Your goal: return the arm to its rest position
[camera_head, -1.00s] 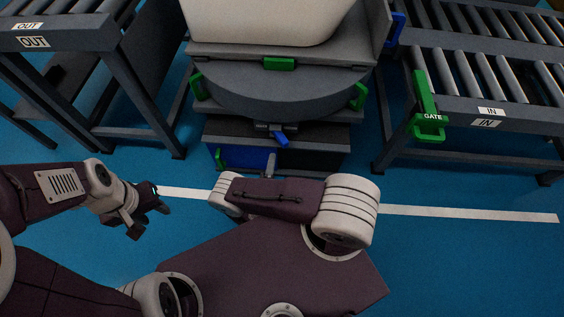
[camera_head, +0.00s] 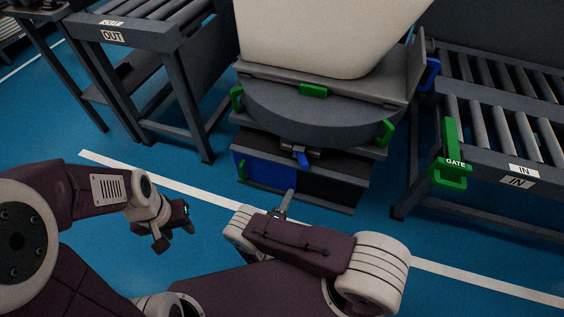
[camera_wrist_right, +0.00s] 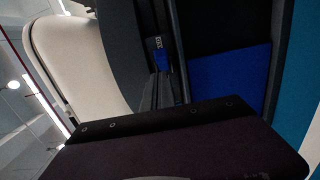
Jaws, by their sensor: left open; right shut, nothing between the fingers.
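My right arm is folded in front of my body in the head view, its forearm crossing the lower middle. The narrow grey tip of my right gripper (camera_head: 286,203) points at the test stand, looks shut and holds nothing. It appears in front of the stand's base; contact cannot be told. My left gripper (camera_head: 175,230) is open and empty over the blue floor at the left, apart from everything.
The test stand (camera_head: 310,112) with green handles carries a white toilet body (camera_head: 325,40). A blue lever (camera_head: 302,158) is on its front. The OUT conveyor (camera_head: 150,40) is at the left, the IN conveyor (camera_head: 500,150) with a green gate (camera_head: 452,150) at the right.

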